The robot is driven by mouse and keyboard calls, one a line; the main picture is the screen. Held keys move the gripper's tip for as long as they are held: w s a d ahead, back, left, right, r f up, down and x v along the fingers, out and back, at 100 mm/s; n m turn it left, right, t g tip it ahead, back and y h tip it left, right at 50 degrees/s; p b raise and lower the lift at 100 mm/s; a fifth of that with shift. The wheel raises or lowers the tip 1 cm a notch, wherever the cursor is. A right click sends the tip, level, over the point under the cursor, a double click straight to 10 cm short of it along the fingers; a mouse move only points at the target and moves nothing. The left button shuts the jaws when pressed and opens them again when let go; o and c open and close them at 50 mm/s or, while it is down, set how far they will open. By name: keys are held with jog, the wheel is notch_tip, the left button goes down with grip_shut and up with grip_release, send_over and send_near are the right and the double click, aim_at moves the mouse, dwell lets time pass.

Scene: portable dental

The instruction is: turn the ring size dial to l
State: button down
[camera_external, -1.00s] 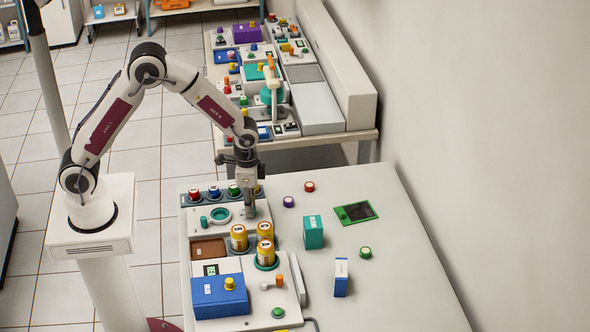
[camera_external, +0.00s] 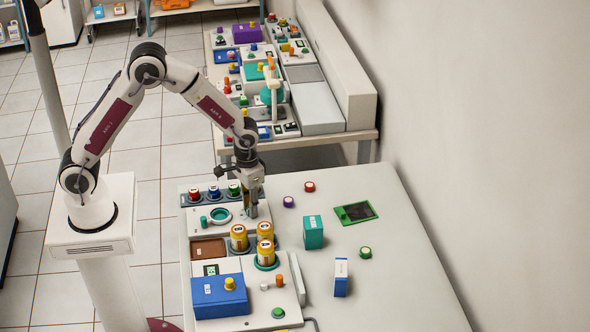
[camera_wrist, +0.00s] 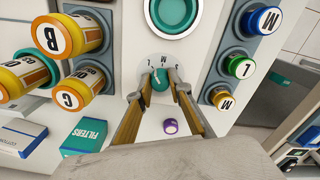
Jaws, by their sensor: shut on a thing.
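The ring size dial (camera_wrist: 160,80) is a small teal knob on a light panel in the wrist view. The letters L, M and S are printed in an arc beyond it, with L on the left, M in the middle and S on the right. My gripper (camera_wrist: 161,77) has its two fingertips closed around the dial, one on each side. Which letter the dial points to cannot be told, as the fingers cover part of it. In the external view my gripper (camera_external: 251,213) reaches straight down to the panel and hides the dial.
A teal ring (camera_wrist: 172,14) lies beyond the dial. Yellow cylinders (camera_wrist: 80,36) stand close on the left and labelled coloured caps (camera_wrist: 240,66) on the right. A purple-topped cap (camera_wrist: 170,126) and a teal box (camera_wrist: 84,136) are on the table, which has free room at its right.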

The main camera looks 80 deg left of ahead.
jog(key=shift+n, duration=0.7)
jog(key=c, duration=1.8)
grip_release()
jog(key=shift+c, duration=0.2)
jog(key=shift+r, duration=0.15)
notch_tip(320, 180, up, 12)
